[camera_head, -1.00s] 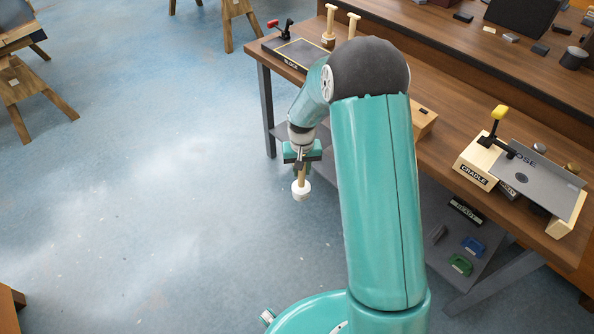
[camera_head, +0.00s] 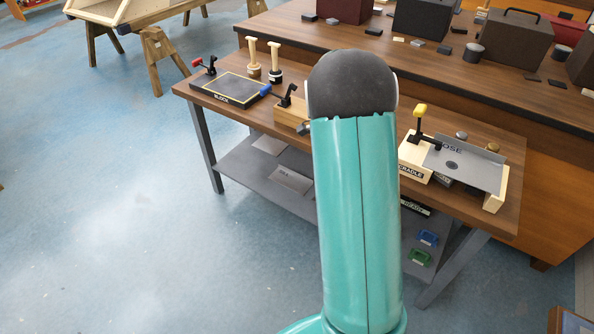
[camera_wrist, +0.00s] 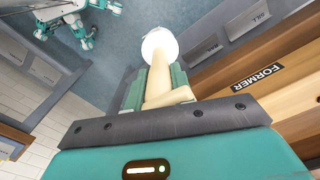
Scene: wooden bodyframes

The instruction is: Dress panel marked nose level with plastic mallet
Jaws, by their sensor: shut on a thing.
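The grey panel marked NOSE (camera_head: 470,168) lies in the block labelled CRADLE (camera_head: 406,166) at the right of the workbench. A yellow-handled clamp (camera_head: 420,112) stands at the panel's left edge. A dark round spot shows on the panel. In the wrist view my gripper (camera_wrist: 152,88) is shut on the cream handle of a mallet with a white round head (camera_wrist: 160,46). The head points away from the jaws. In the head view my arm hides gripper and mallet. The wrist view shows them beside a wooden piece labelled FORMER (camera_wrist: 265,79).
A dark plate labelled BLOCK (camera_head: 230,90), with red- and blue-handled clamps, lies at the bench's left. Two mallets (camera_head: 252,60) stand upright behind it. A lower shelf (camera_head: 245,170) holds green and blue items. Dark boxes (camera_head: 425,20) stand on the counter behind.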

